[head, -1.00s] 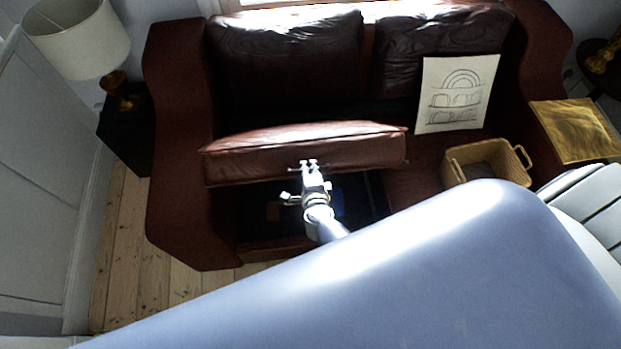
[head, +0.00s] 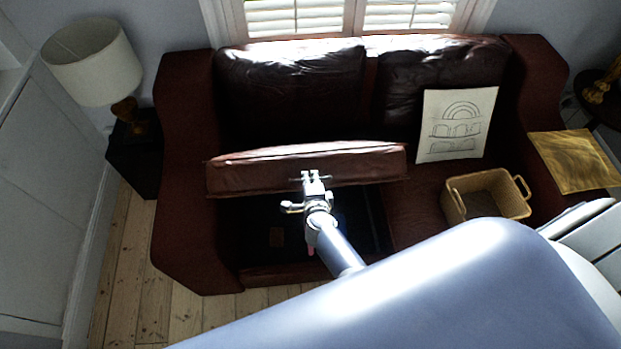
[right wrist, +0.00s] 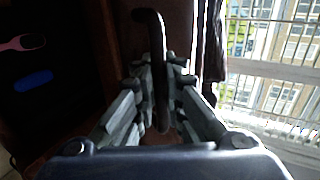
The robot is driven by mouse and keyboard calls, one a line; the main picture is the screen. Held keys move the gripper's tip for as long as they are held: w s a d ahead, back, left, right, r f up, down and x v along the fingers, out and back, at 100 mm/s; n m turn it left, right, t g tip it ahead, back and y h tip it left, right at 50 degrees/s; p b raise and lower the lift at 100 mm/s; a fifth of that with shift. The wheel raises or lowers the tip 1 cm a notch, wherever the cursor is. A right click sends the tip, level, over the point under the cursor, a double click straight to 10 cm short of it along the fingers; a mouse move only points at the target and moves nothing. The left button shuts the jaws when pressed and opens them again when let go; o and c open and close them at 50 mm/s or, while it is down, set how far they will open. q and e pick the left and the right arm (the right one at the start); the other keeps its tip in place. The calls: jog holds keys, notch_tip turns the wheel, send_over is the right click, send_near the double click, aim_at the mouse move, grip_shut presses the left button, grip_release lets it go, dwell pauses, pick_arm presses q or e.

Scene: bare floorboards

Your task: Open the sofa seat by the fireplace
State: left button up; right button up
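The dark red leather sofa (head: 183,200) stands ahead of me. Its left seat (head: 245,176) is tilted up, with a dark storage space (head: 255,225) open beneath it. My right gripper (head: 312,176) is at the middle of the raised seat. In the right wrist view, the fingers of my right gripper (right wrist: 162,92) close around a dark curved handle (right wrist: 155,35). A pink item (right wrist: 25,43) and a blue item (right wrist: 33,79) show in the dark space there. My left gripper is not in view.
A basket (head: 455,207) sits on the right seat, with a drawing (head: 455,125) leaning behind it. A gold cushion or board (head: 575,160) lies on the right armrest. A lamp (head: 93,63) stands at left on a dark cabinet (head: 135,155). Floorboards (head: 125,270) at left are clear.

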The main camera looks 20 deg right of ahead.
jog(key=o, duration=0.4)
jog(key=shift+r, duration=0.1)
jog(key=shift+o, duration=0.2)
jog(key=shift+s+a+r, duration=0.1)
jog(key=shift+s, duration=0.15)
jog(key=shift+w+r, duration=0.1)
jog(key=shift+r, duration=0.35)
notch_tip(320, 180, up, 9)
jog(key=shift+r, duration=0.1)
